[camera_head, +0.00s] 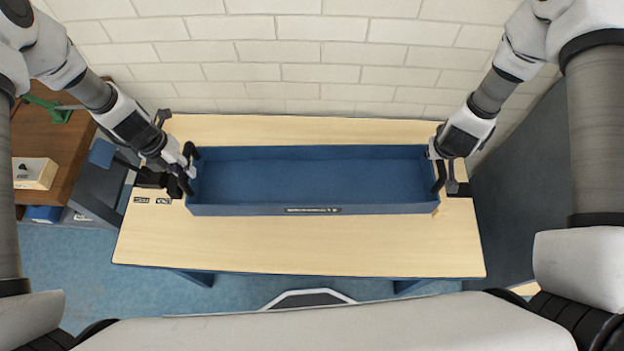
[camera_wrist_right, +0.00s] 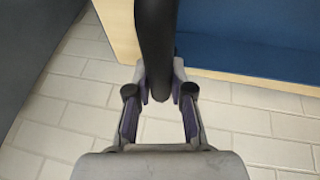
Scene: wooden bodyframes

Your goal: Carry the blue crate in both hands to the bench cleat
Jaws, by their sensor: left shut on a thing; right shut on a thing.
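The long, open blue crate (camera_head: 310,209) looks empty and lies level over the back half of a pale wooden table (camera_head: 300,245). I cannot tell whether it rests on the top or hangs just above it. My left gripper (camera_head: 188,170) is shut at the crate's left end. My right gripper (camera_head: 439,172) is at the right end; in the right wrist view its fingers (camera_wrist_right: 159,97) close on a dark bar-like handle (camera_wrist_right: 156,45) beside the blue crate (camera_wrist_right: 250,40). I cannot pick out the bench cleat for certain.
A white brick wall (camera_head: 320,95) runs close behind the table. A brown-topped bench (camera_head: 60,140) stands at the left with a green tool (camera_head: 52,108) and a pale wooden block (camera_head: 33,173). A dark grey panel (camera_head: 520,190) stands at the right. The table's front half is clear.

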